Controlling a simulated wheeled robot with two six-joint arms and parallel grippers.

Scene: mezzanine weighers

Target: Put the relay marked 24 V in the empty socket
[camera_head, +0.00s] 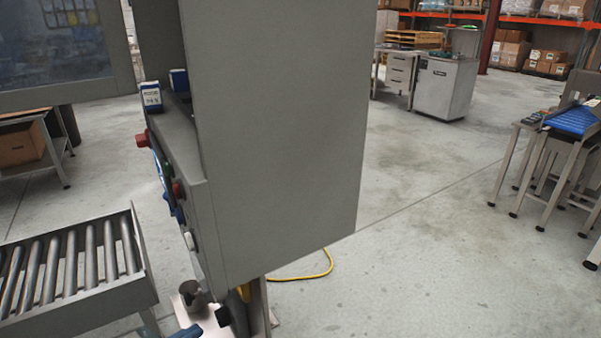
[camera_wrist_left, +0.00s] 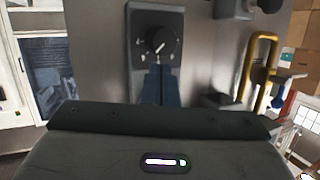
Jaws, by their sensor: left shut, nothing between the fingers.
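Two small blue-and-white blocks that look like relays stand on the ledge of the grey cabinet in the head view. The nearer one (camera_head: 151,97) has a white label too small to read surely; the farther one (camera_head: 179,79) is partly hidden by the cabinet side. No empty socket can be made out; the cabinet front is seen edge-on. My left gripper (camera_head: 187,332) shows only as blue fingertips at the bottom edge, well below the relays. In the left wrist view its blue fingers (camera_wrist_left: 161,85) are shut and empty, in front of a black rotary knob (camera_wrist_left: 157,42). My right gripper is not in view.
The grey cabinet (camera_head: 275,140) fills the middle, with coloured buttons on its front edge. A yellow handle (camera_wrist_left: 259,72) is right of the knob. A roller conveyor (camera_head: 75,265) stands at left and a yellow cable (camera_head: 310,275) lies on the floor. The right floor is mostly clear.

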